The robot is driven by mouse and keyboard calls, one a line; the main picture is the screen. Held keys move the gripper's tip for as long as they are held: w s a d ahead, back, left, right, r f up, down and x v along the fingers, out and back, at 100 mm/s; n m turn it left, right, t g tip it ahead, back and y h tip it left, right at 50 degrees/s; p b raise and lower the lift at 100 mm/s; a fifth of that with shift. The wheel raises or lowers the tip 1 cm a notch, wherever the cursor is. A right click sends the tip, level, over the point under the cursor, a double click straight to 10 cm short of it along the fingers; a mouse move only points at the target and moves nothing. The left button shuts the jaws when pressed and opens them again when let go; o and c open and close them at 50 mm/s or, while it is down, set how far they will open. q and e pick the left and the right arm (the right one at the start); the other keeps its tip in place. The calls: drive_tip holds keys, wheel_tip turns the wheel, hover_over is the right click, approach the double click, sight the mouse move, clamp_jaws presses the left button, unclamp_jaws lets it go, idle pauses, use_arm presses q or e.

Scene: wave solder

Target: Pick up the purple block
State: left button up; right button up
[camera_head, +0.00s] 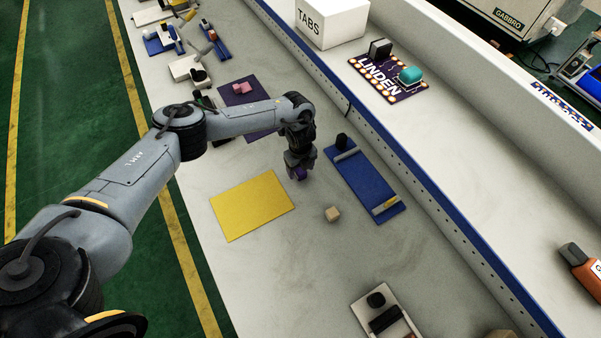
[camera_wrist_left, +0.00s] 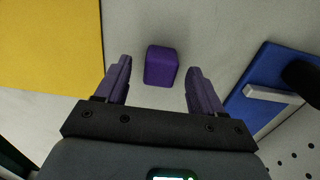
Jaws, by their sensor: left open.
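The purple block (camera_wrist_left: 161,67) rests on the pale bench top in the left wrist view. It lies between and slightly beyond the open fingers, and neither finger touches it. My left gripper (camera_wrist_left: 160,80) is open and empty, with purple fingers. In the head view my left gripper (camera_head: 298,172) points down at the bench, between the yellow sheet and the blue board. It mostly hides the block there. My right gripper is not in view.
A yellow sheet (camera_head: 252,205) lies left of the gripper. A blue board (camera_head: 365,182) with grey bars lies to its right. A small tan block (camera_head: 332,214) sits in front. A purple mat (camera_head: 247,112) with a pink item lies behind. The raised white shelf (camera_head: 440,130) bounds the bench.

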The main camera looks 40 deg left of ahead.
use_arm(q)
drive_tip(key=shift+f, duration=1.15)
drive_tip(key=shift+c, duration=0.3)
clamp_jaws()
drive_tip(key=shift+r, duration=0.15)
